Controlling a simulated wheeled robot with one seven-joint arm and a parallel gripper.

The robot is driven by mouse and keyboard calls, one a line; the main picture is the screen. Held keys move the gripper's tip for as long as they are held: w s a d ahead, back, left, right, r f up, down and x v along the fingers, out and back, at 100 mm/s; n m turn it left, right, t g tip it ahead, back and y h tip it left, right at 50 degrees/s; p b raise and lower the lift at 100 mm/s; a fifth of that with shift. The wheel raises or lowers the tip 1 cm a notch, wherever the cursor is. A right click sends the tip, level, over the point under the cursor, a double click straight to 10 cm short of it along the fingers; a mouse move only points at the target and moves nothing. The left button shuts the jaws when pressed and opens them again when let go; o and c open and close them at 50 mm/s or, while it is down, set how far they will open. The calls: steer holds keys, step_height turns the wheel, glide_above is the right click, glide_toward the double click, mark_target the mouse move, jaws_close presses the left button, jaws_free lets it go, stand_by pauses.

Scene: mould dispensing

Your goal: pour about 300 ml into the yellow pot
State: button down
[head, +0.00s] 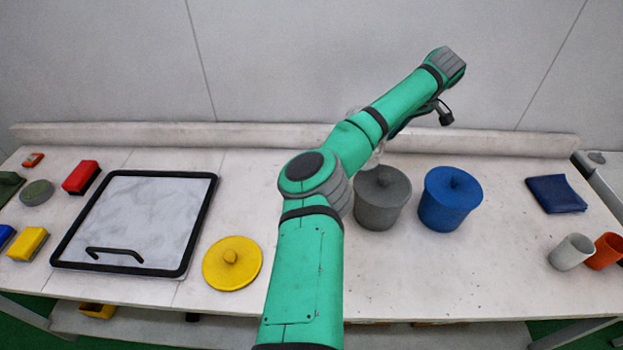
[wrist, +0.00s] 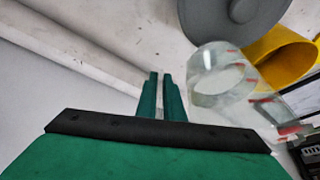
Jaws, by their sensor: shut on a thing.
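My gripper (wrist: 161,98) shows in the wrist view with its green fingers close together, shut on the clear jug (wrist: 205,72), though the grip point itself is hard to make out. The jug is see-through with red marks, and sits just right of the fingers. It looks tilted, with its round mouth beside the yellow pot (wrist: 272,48). I cannot tell how much is in the jug or whether anything is flowing. In the head view my arm hides the yellow pot. The yellow lid (head: 232,264) lies flat on the table, left of my arm.
A lidded grey pot (head: 382,200) and a lidded blue pot (head: 450,200) stand right of my arm. A black-framed tray (head: 140,220) lies at left. A grey cup (head: 572,252), an orange cup (head: 607,250) and a blue cloth (head: 555,194) are at right.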

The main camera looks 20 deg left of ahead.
steer(key=shift+w+a+r, duration=0.1)
steer(key=shift+a+r, duration=0.05)
steer(key=shift+r, duration=0.05)
steer(key=shift+s+a+r+n+t+h, duration=0.15)
steer(key=shift+s+a+r+t+h, duration=0.35)
steer(key=shift+r+t+h, duration=0.45)
steer(key=shift+s+a+r+n+t+h, duration=0.2)
steer(key=shift+s+a+r+t+h, duration=0.3)
steer(key=shift+r, duration=0.65)
steer(key=shift+s+a+r+n+t+h, duration=0.15)
steer(key=shift+s+a+r+t+h, duration=0.15)
steer(key=shift+s+r+t+h, duration=0.6)
steer(key=shift+s+a+r+n+t+h, duration=0.2)
steer(key=shift+s+a+r+t+h, duration=0.15)
steer(key=shift+r+t, duration=0.25)
steer(key=shift+s+a+r+n+t+h, duration=0.2)
steer(key=shift+a+r+t+h, duration=0.1)
steer(key=shift+a+r+t, duration=0.2)
steer(key=shift+r+t, duration=0.15)
steer(key=shift+t, duration=0.1)
steer(key=shift+s+a, duration=0.1)
steer(key=shift+s+a+r+h, duration=0.1)
steer(key=shift+s+r+h, duration=0.1)
steer(key=shift+h, duration=0.1)
